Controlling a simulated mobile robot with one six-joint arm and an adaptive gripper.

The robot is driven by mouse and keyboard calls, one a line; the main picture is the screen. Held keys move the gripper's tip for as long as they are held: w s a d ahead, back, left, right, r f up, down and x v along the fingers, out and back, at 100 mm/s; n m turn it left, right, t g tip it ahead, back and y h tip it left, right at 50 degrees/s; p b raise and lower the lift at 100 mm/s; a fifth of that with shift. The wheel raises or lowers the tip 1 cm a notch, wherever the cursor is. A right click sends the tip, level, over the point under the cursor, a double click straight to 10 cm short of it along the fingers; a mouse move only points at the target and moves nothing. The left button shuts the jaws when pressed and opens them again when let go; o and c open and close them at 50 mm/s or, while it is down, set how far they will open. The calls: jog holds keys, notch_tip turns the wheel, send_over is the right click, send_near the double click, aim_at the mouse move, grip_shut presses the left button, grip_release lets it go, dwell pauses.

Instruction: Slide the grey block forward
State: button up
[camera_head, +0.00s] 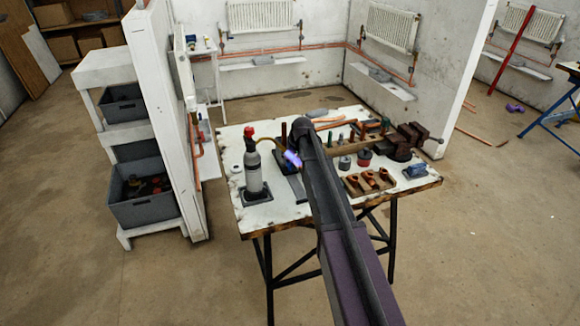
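A flat dark-grey piece (298,188) lies on the white worktable, left of my arm and partly hidden by it; I cannot tell if it is the grey block. Another flat grey piece (318,112) lies at the back edge of the table. My arm reaches over the middle of the table and covers what is beneath it. My gripper's fingers do not show, so I cannot tell whether they touch anything.
A grey bottle with a red top (252,165) stands at the table's left. A bluish-purple item (292,159) is beside my arm. A wooden rack with copper fittings (368,181), a blue item (415,170) and a dark vise (408,139) occupy the right. The table's front left (265,217) is clear.

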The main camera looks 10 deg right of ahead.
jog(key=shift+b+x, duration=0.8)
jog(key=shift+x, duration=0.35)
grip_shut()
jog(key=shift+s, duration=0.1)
